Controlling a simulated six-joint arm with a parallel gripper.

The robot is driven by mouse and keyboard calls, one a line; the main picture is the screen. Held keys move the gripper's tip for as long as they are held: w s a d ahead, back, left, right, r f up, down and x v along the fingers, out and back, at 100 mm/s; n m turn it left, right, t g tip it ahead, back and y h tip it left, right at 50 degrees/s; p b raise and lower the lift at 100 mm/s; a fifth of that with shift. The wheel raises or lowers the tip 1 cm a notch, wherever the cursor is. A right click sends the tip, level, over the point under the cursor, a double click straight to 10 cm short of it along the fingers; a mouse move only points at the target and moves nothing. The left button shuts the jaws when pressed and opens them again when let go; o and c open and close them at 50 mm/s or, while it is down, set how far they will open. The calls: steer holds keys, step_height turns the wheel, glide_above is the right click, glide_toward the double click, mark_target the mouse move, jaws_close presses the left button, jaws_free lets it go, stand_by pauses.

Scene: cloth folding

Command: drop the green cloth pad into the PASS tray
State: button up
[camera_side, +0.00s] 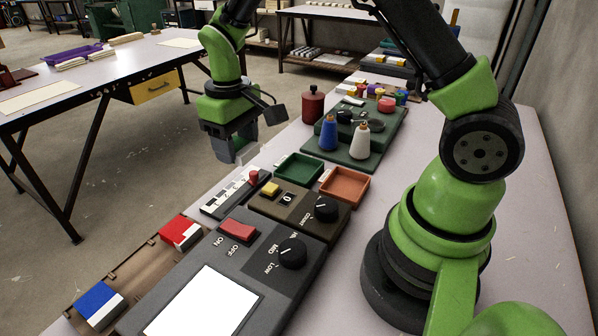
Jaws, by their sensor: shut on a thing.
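My gripper (240,158) hangs over the table's left edge, left of the small trays and a little above them. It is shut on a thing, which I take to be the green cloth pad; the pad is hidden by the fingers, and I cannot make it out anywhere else. A green tray (292,181) and an orange tray (338,200) stand side by side at the middle of the table, both looking empty. No PASS label is readable on either tray.
A control panel (165,292) with a red switch and knob lies in front, with a smaller knob box (275,214) behind it. Red-white and blue-white blocks lie at left.

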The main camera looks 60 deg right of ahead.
steer(key=s+d, duration=0.2)
steer(key=d, duration=0.6)
steer(key=s+d, duration=0.2)
steer(key=d, duration=0.7)
steer(key=shift+w+f, duration=0.2)
steer(key=shift+f, duration=2.95)
steer(key=o, duration=1.1)
steer(key=shift+c, duration=0.2)
step_height(320, 180, up, 10)
